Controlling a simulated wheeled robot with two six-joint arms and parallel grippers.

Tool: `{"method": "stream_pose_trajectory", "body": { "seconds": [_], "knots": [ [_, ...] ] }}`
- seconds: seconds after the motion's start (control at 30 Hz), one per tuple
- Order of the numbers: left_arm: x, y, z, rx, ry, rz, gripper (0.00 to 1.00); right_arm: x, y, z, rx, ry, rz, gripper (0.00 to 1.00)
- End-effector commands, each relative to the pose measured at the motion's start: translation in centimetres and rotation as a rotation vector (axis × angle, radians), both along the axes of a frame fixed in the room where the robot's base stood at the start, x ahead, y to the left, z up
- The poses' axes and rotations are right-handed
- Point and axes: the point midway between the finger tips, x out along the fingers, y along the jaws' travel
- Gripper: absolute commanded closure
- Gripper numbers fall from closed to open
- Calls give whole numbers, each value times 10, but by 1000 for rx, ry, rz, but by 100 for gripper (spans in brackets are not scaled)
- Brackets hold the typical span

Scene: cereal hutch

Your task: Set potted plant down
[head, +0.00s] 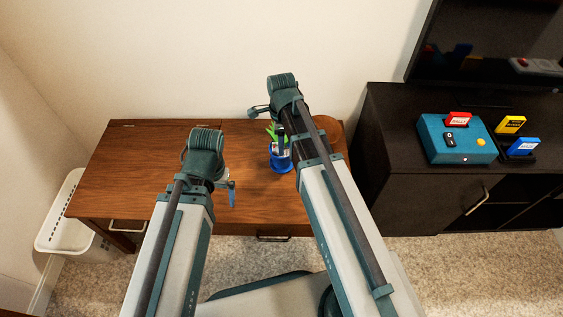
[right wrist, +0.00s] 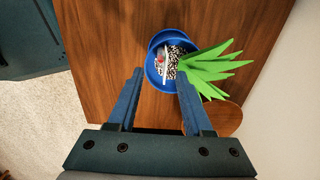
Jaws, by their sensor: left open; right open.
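The potted plant is a blue pot (head: 281,164) with spiky green leaves (head: 273,132), at the right part of the brown wooden desk (head: 130,170). In the right wrist view the pot (right wrist: 154,76) holds speckled pebbles, and the leaves (right wrist: 212,68) spread to the right. My right gripper (right wrist: 160,74) is open, its fingertips over the near part of the pot and apart from each other. The arm partly hides the plant in the head view. The pot appears to rest on the desk. My left gripper (head: 232,193) is open and empty above the desk, left of the plant.
A round wooden surface (head: 330,133) is at the desk's right end. A black cabinet (head: 390,120) stands right of it, bearing a teal box (head: 455,150) and colored cartridges. A white basket (head: 62,215) is at the left. The desk's left half is clear.

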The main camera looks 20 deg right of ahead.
Motion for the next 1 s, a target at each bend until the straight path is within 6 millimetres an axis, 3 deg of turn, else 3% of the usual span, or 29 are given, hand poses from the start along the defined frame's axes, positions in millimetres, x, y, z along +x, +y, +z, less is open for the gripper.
{"method": "stream_pose_trajectory", "body": {
  "seconds": [0.07,0.33,0.6,0.63,1.0],
  "knots": [
    [0,0,-11,1,0,-1,0,0,0,-11,0,0,0,49],
    [0,0,-9,2,-1,-1,0,0,0,-9,0,0,0,49],
    [0,0,-9,2,-1,-1,0,0,0,-9,0,0,1,98],
    [0,0,-9,2,-1,-1,0,0,0,-9,0,0,1,100],
    [0,0,-9,2,-1,-1,0,0,0,-9,0,0,1,100]
  ]
}}
